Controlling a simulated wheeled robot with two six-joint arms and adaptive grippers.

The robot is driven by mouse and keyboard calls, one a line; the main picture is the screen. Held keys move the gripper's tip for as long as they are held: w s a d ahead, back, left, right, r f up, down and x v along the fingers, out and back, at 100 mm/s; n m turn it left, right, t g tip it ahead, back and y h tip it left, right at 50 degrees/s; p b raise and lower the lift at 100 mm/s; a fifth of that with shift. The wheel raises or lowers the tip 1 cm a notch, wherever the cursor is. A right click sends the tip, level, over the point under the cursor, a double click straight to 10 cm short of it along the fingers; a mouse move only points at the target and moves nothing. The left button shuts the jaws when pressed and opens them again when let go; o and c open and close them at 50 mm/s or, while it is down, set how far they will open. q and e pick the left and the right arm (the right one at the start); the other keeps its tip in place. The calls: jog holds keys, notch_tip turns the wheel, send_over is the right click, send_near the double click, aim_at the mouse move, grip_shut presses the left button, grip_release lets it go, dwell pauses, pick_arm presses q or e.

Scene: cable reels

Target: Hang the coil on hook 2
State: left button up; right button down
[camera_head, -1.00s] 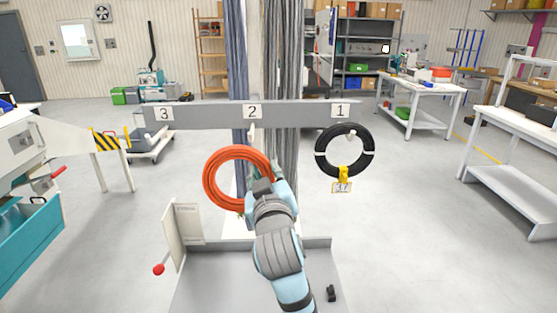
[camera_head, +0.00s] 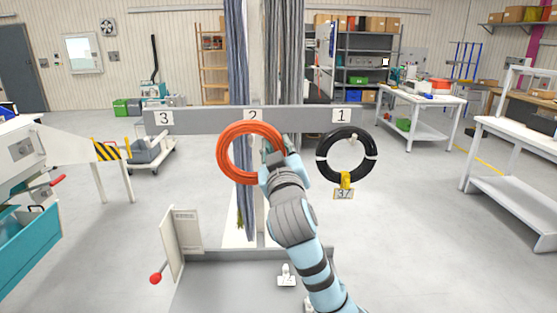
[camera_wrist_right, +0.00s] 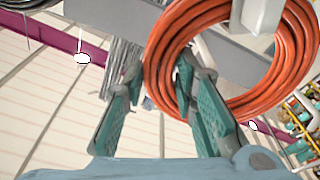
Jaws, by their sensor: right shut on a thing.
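The orange coil (camera_head: 226,152) is held upright in front of the grey rail (camera_head: 200,121), just below the label 2 (camera_head: 253,115). It also shows in the right wrist view (camera_wrist_right: 165,52). My right gripper (camera_head: 275,152) is shut on the right side of its ring; in the wrist view the fingers (camera_wrist_right: 158,78) stand on either side of the ring's band. Hook 2 is hidden behind the coil in the head view, so I cannot tell whether the coil touches it. My left gripper is out of view.
A black coil (camera_head: 368,157) with a yellow tag hangs on the rail under label 1 (camera_head: 341,116). Label 3 (camera_head: 164,118) has no coil below it. Blue-grey cable bundles (camera_head: 237,60) hang behind the rail. A grey tray with an upright panel (camera_head: 187,230) lies below.

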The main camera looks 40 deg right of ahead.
jog(key=x, duration=0.1)
jog(key=b+x, duration=0.1)
jog(key=x, duration=0.1)
jog(key=f+x, duration=0.1)
jog(key=shift+w+d+r, duration=0.1)
jog(key=shift+w+d, duration=0.15)
jog(key=shift+d, duration=0.15)
jog(key=shift+w+d+f+b, duration=0.1)
jog(key=shift+w+f+b, duration=0.15)
jog(key=shift+f+b, duration=0.9)
jog(key=shift+f, duration=0.2)
jog(key=c, duration=1.2)
grip_release()
jog(key=shift+r, duration=0.1)
jog(key=shift+o, duration=0.2)
jog(key=o, duration=0.6)
